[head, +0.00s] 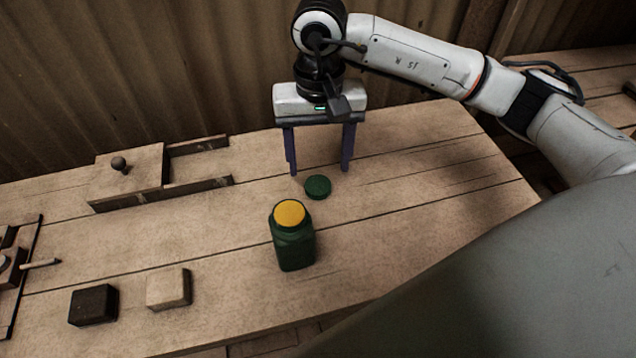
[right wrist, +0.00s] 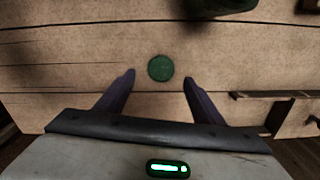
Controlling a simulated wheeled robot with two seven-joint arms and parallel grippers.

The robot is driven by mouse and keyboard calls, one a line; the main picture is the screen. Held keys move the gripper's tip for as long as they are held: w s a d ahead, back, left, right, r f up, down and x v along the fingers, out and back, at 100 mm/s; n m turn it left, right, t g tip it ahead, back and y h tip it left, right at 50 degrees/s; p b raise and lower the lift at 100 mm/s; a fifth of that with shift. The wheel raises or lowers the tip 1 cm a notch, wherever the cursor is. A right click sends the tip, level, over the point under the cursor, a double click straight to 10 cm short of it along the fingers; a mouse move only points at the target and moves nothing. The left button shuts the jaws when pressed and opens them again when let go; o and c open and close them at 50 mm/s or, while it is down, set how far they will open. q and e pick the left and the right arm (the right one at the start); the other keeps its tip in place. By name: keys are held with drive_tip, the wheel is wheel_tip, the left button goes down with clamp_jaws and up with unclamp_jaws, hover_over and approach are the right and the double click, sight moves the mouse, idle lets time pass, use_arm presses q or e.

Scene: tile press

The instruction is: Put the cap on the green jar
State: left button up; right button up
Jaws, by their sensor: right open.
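The green jar (head: 295,247) stands upright on the wooden table, with a yellow-orange round top face (head: 289,213). Its dark green side also shows at the top edge of the right wrist view (right wrist: 222,5). A round dark green cap (head: 318,187) lies flat on the table behind the jar and slightly to its right. In the right wrist view the cap (right wrist: 161,68) lies between and just beyond the fingertips. My right gripper (head: 319,172) is open and empty above the table, pointing down near the cap. My left gripper is not in view.
A wooden box with a knob (head: 126,175) and open rails stands at the back left. A dark block (head: 93,305) and a light block (head: 168,288) lie at the front left. A dark-framed fixture (head: 22,270) is at the left edge. The table right of the jar is clear.

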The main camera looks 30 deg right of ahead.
sight(318, 185)
drive_tip(key=shift+s+a+f+p, duration=0.1)
drive_tip(key=shift+f+p, duration=0.3)
drive_tip(key=shift+f, duration=2.2)
drive_tip(key=c, duration=1.1)
